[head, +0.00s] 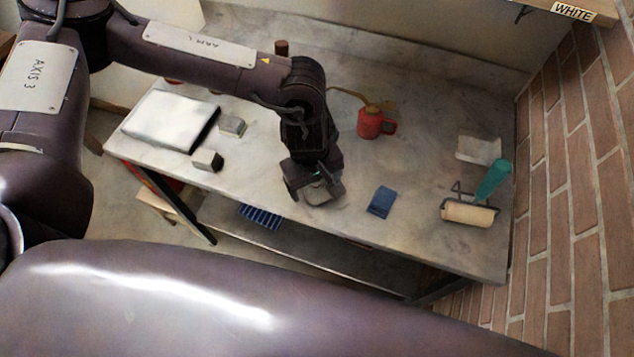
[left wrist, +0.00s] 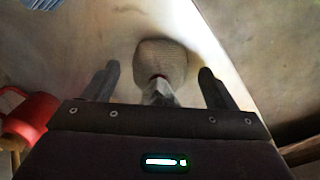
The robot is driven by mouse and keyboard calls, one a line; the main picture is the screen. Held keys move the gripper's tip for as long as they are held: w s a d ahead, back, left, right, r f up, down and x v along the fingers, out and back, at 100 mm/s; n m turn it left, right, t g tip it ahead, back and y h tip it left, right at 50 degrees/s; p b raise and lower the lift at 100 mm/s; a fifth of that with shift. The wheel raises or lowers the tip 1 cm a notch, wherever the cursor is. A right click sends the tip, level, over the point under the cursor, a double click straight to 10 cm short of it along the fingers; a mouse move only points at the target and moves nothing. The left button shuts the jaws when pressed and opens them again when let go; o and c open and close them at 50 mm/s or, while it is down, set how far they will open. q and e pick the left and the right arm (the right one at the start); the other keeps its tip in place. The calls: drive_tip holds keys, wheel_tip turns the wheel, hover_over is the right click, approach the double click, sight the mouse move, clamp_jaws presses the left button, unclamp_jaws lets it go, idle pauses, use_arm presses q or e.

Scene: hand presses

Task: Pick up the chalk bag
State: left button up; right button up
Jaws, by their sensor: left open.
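The chalk bag (head: 324,194) is a small grey, rounded lump on the table, partly hidden under my left gripper (head: 309,184) in the head view. In the left wrist view the bag (left wrist: 165,58) looks beige and textured, with a pale, narrow part pointing toward the palm. My left gripper (left wrist: 160,80) is open, with one finger on each side of that narrow part and gaps showing on both sides. I cannot tell how high the fingertips are above the table. My right gripper is not in view.
A blue block (head: 380,202) lies right of the bag, and a red oil can (head: 371,123) stands behind it. A silvery pad (head: 170,120) lies at left.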

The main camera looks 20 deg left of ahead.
use_arm(q)
drive_tip(key=shift+f, duration=0.25)
drive_tip(key=c, duration=1.2)
drive_tip(key=shift+r, duration=0.1)
drive_tip(key=shift+r+b, duration=1.25)
drive_tip(key=shift+r, duration=8.75)
drive_tip(key=o, duration=0.4)
drive_tip(key=shift+c, duration=0.9)
